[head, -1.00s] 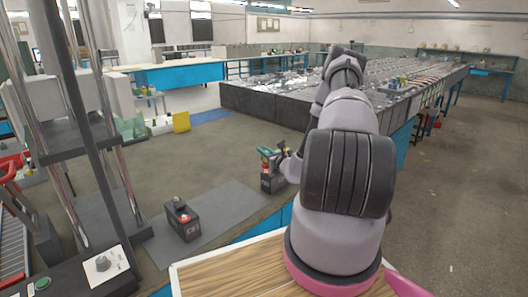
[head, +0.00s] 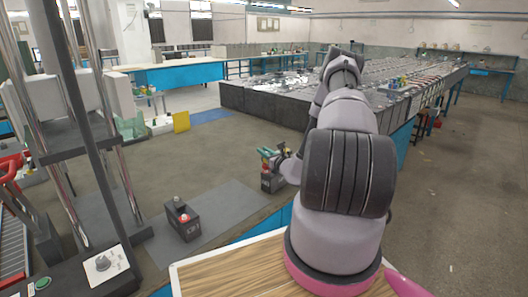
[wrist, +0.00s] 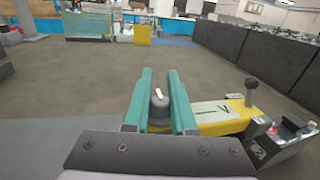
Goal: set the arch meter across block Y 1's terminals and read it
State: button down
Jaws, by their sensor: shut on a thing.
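The arch meter (wrist: 222,118) shows in the wrist view as a yellow body with a pale V-marked face. My gripper (wrist: 158,95), with teal fingers, is shut on it at a grey knob-like part (wrist: 158,115) between the fingers. A black ball-topped post (wrist: 251,84) stands at the meter's right end. A dark block (wrist: 285,138) with a red spot lies just right of the meter. In the head view my gripper (head: 268,154) is beside or above a dark block (head: 271,182). I cannot read which block is Y 1, nor see whether the meter touches terminals.
Another dark block (head: 182,222) with a red terminal stands on the grey mat (head: 225,205). A long row of dark batteries (head: 265,108) lies behind. A yellow panel (head: 181,122) stands farther left. The floor between is clear.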

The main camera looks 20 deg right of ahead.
jog(key=shift+f, duration=0.85)
jog(key=c, duration=0.7)
grip_release()
jog(key=shift+o, duration=0.2)
jog(key=shift+s, duration=0.1)
jog(key=s+d, duration=0.1)
jog(key=s, duration=0.9)
jog(key=shift+s+d, duration=0.2)
jog(key=shift+s, duration=0.05)
